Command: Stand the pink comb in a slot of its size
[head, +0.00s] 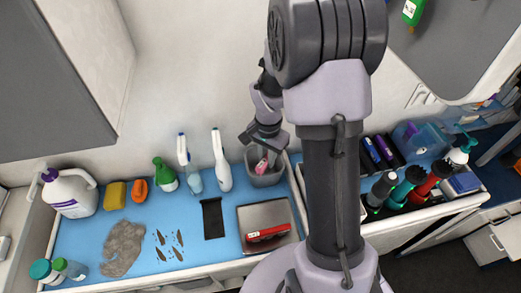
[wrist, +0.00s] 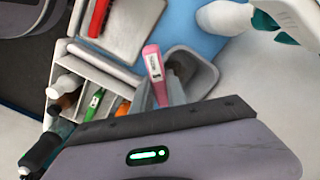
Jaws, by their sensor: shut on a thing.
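My gripper (head: 264,142) is shut on the pink comb (wrist: 156,76), which also shows in the head view (head: 262,166). In the wrist view the comb sticks out past the gripper body, its pale-marked end pointing away; its other end is hidden. The comb is over or just in front of the grey bin (wrist: 205,75); I cannot tell whether it is inside it. A pale divided holder (wrist: 88,68) lies left of the comb in the wrist view, with a green item (wrist: 95,101) and an orange item (wrist: 122,108) in its compartments.
A red item (head: 267,233) lies on a metal tray (head: 246,214) on the blue counter. White spray bottles (head: 221,160) stand left of the bin. Several bottles (head: 402,188) stand at the right. My arm hides the counter between. The black mat (head: 212,218) is bare.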

